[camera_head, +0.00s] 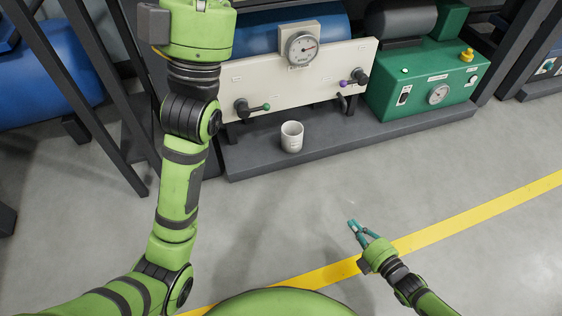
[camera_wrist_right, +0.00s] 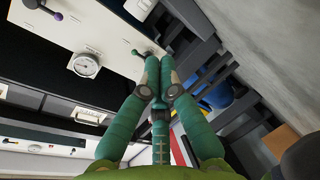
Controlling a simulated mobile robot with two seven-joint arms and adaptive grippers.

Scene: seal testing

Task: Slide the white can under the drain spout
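The white can (camera_head: 292,137) stands upright on the dark ledge (camera_head: 250,163) below the pale panel (camera_head: 325,82). A dark curved spout (camera_head: 343,103) hangs below the panel near the purple-handled valve (camera_head: 353,79), to the right of and apart from the can. My right gripper (camera_head: 356,223) is over the floor, in front of the ledge and away from the can. In the right wrist view its teal fingertips (camera_wrist_right: 160,66) come together with nothing between them. My left arm rises at the left; its gripper is out of view.
A green unit (camera_head: 425,90) stands at right. Dark frame posts are at left. The floor in front is clear.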

